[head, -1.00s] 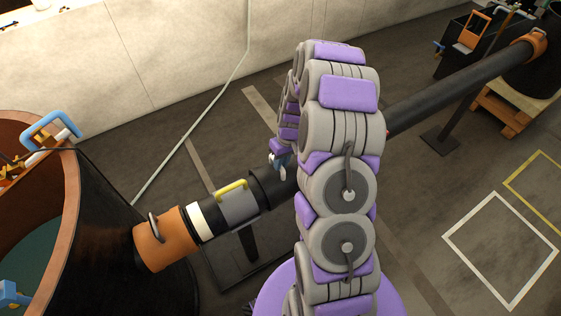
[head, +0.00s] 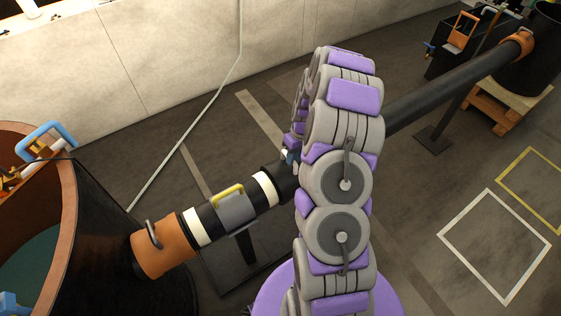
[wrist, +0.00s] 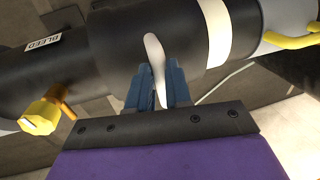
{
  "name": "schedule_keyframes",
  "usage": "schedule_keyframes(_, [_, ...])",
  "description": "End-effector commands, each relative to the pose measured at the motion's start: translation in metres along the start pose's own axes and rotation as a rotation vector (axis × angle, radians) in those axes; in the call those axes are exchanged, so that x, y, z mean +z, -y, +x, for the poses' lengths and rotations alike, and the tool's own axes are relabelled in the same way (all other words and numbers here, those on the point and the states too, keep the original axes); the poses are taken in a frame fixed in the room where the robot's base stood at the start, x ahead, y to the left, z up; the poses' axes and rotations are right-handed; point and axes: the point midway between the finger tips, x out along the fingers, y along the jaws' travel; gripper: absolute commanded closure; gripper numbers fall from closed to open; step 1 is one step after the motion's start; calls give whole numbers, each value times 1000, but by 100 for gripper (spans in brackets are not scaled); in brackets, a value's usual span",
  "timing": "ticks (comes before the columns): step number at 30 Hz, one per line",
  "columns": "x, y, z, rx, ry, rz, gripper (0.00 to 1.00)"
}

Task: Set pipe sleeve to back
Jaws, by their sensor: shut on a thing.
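The black pipe sleeve (head: 281,182) sits around the long black pipe (head: 445,82), partly hidden behind my arm in the head view. In the wrist view the sleeve (wrist: 113,42) fills the upper middle, with a white upright handle on it. My gripper (wrist: 157,75) has its blue fingers shut on that handle. In the head view only a bit of my gripper (head: 291,156) shows beside my arm. A white band (head: 265,188) on the pipe is bare, between the sleeve and a grey saddle (head: 236,210) with a yellow handle.
A second white band (head: 195,227) and an orange collar (head: 161,246) lead to a large tank (head: 100,215) at left. The wrist view shows a BLEED label (wrist: 42,43) and a yellow valve knob (wrist: 42,115) left of the sleeve. A pipe stand (head: 433,138) is at right.

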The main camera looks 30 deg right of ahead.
Motion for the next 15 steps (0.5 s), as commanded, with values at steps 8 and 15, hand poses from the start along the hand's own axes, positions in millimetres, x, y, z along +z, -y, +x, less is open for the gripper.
schedule_keyframes(8, [0, -18, -5, 8, -4, 0, 100])
schedule_keyframes(15, [0, -19, -5, 6, -6, 0, 75])
